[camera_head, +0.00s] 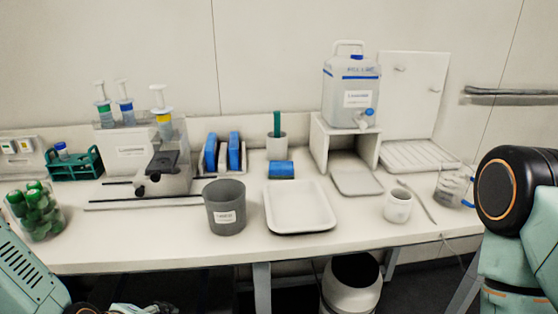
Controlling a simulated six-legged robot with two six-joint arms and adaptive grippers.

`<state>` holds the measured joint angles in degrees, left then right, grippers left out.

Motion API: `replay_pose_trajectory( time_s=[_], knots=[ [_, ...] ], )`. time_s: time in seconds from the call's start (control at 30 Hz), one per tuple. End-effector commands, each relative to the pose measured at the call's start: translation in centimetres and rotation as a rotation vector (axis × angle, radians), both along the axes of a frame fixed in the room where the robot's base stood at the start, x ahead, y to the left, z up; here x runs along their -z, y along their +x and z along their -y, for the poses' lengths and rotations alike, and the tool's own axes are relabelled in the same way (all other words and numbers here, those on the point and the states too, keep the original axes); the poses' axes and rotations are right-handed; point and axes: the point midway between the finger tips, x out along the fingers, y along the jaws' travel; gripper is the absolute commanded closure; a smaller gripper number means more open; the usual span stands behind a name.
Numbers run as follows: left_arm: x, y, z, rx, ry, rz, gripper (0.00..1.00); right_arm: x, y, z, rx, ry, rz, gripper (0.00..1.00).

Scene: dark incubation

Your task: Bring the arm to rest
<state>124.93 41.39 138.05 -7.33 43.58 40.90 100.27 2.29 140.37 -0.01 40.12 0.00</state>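My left arm (28,270) comes in at the lower left corner, in front of the bench. A dark piece at the bottom edge, which looks like part of my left gripper (128,308), is mostly cut off, so its fingers cannot be made out. My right arm (520,230) stands at the right edge, with a dark round joint ringed in orange. My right gripper is outside the picture. No object is seen held.
The white bench (150,240) carries a jar of green-capped tubes (36,212), a grey bin (225,206), a white tray (299,207), a white cup (398,206) and a glass beaker (452,187) near my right arm. A white bin (350,290) stands below.

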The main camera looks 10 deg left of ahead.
Motion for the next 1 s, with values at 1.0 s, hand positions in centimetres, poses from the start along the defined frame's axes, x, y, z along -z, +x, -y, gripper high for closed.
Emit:
replay_pose_trajectory(
  time_s=[1.0],
  knots=[
    [14.7, -19.2, 4.5, 1.228, 0.494, -0.427, 0.44, 4.5, 0.0, 0.0, 0.0, 0.0, -0.001, 0.6]
  ],
)
